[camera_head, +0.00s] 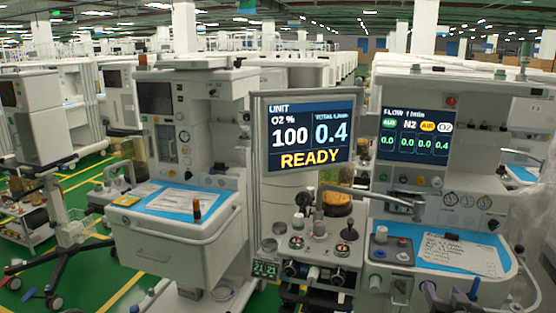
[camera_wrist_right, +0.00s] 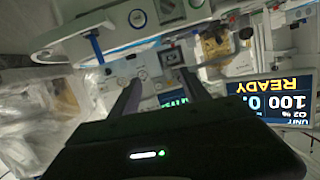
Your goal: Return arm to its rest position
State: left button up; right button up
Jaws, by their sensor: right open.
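My right gripper (camera_wrist_right: 159,82) shows in the right wrist view with two dark fingers spread apart. Nothing is between them. In the head view, what looks like this gripper (camera_head: 452,296) is low at the bottom right edge, in front of the right cart (camera_head: 410,175); only a small dark part shows. The wrist view is upside down, with the cart's front and panel beyond the fingers. My left gripper is in neither view.
A monitor (camera_head: 305,133) reading READY stands mid-view, above a panel of knobs (camera_head: 318,235). It also shows in the wrist view (camera_wrist_right: 275,98). A white cart (camera_head: 180,240) with a blue-topped work surface is on the left. Green floor (camera_head: 100,285) shows at lower left.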

jog(key=s+a+f+g+y, duration=0.35)
jog(key=a+f, duration=0.55)
jog(key=f, duration=0.3)
jog(key=s+a+f+g+y, duration=0.2)
jog(key=s+a+f+g, duration=0.25)
jog(key=a+f, duration=0.6)
jog(key=s+a+f+g+y, duration=0.1)
jog(key=s+a+f+g, duration=0.1)
jog(key=s+a+f, duration=0.2)
jog(key=s+a+f+n+g, duration=0.1)
jog(key=s+a+f, duration=0.4)
jog(key=s, duration=0.5)
jog(key=s+a+f+n+g+y, duration=0.1)
jog(key=s+a+f+g, duration=0.2)
jog(key=s+a+f, duration=0.2)
jog(key=s+a, duration=0.1)
jog(key=s, duration=0.1)
jog(key=shift+s+f+y, duration=0.2)
jog(key=shift+s+y, duration=0.15)
jog(key=shift+d, duration=0.15)
